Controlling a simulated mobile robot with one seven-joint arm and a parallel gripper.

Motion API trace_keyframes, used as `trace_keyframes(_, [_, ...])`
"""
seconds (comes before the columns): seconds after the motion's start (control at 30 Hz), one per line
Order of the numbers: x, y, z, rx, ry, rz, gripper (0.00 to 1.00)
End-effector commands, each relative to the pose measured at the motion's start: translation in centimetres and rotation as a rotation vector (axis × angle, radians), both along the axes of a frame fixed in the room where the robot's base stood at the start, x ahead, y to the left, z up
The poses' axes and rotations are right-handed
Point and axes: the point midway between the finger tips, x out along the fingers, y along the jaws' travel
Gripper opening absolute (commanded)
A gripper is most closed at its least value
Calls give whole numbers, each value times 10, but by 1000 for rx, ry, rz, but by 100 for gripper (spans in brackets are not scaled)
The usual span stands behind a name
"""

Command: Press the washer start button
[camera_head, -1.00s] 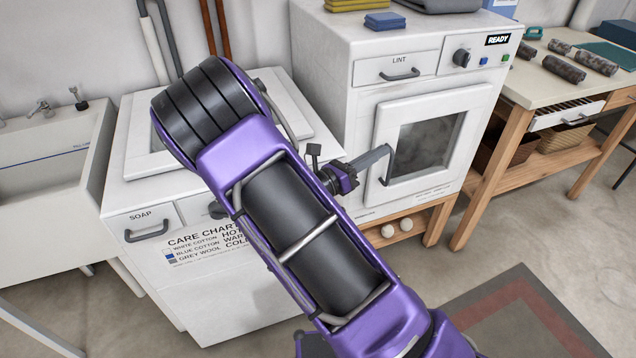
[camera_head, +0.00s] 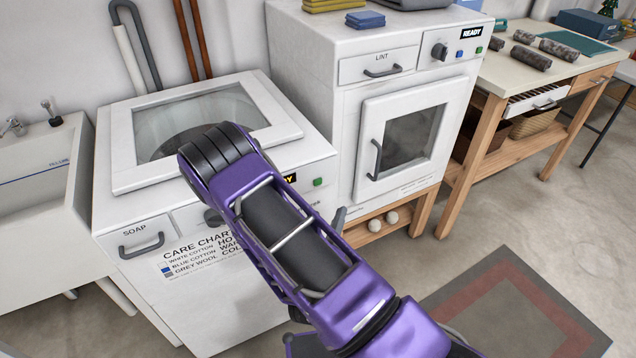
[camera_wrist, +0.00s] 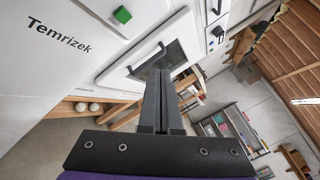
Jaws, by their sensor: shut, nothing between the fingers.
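The white washer (camera_head: 110,215) stands at the left in the head view, with a glass lid on top and a care chart on its front. Its green button (camera_head: 318,182) sits at the right end of the front panel, beside a dark display partly hidden by my arm. In the wrist view the green button (camera_wrist: 122,15) is at the top, left of and beyond my fingertips. My gripper (camera_wrist: 158,75) is shut and empty, apart from the button. In the head view only a grey bit of my gripper (camera_head: 338,218) shows past the arm, below the button.
The dryer (camera_head: 335,120) stands right of the washer, with a glass door, a handle and a READY display. A wooden workbench (camera_head: 500,75) is further right, a sink (camera_head: 40,170) at the left. Floor in front is open around a mat (camera_head: 450,290).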

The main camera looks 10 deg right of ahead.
Motion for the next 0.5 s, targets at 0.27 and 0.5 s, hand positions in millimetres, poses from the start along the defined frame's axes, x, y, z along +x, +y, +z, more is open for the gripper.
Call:
trace_keyframes(0.27, [14,4,0,2,-5,-2,0])
trace_keyframes(0.5, [46,14,0,3,-4,-3,0])
